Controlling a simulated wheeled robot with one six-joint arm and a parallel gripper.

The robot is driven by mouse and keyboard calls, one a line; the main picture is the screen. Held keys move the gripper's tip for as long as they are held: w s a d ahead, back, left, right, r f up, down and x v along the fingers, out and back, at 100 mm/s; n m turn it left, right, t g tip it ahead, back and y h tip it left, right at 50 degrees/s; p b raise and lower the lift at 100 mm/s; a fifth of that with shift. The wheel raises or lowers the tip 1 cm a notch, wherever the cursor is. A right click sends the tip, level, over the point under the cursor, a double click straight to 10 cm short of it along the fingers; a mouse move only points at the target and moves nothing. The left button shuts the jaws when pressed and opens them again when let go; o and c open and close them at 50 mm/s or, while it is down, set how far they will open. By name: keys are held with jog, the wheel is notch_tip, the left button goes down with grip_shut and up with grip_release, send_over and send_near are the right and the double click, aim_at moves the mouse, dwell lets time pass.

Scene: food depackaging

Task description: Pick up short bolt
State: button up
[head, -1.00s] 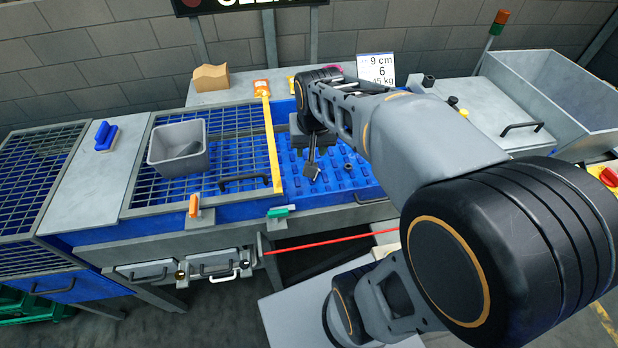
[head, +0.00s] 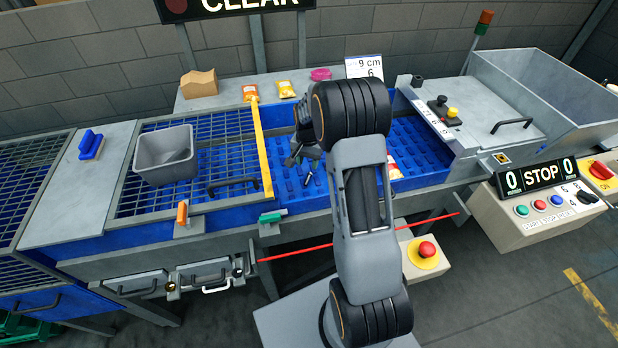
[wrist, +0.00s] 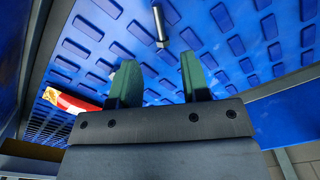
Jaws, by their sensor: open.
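A silver bolt (wrist: 160,26) with a hex head lies on the blue ribbed tray floor (wrist: 215,75), at the top centre of the wrist view. It shows small in the head view (head: 307,180), just in front of my gripper (head: 296,160). In the wrist view my gripper (wrist: 159,66) is open, with two green fingers apart and nothing between them. The bolt is beyond the fingertips, in line with the gap between them. I cannot tell how high the fingers are above the floor.
A yellow bar (head: 263,150) and a mesh grid with a grey bin (head: 165,156) are left of my gripper. A red and white packet (wrist: 66,101) lies in the tray. Tray walls surround the floor. Chip bags (head: 285,88) lie on the back ledge.

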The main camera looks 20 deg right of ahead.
aim_at(308, 178)
jog(key=shift+f+p, duration=0.7)
jog(key=shift+f, duration=3.05)
jog(key=shift+c, duration=0.3)
grip_shut()
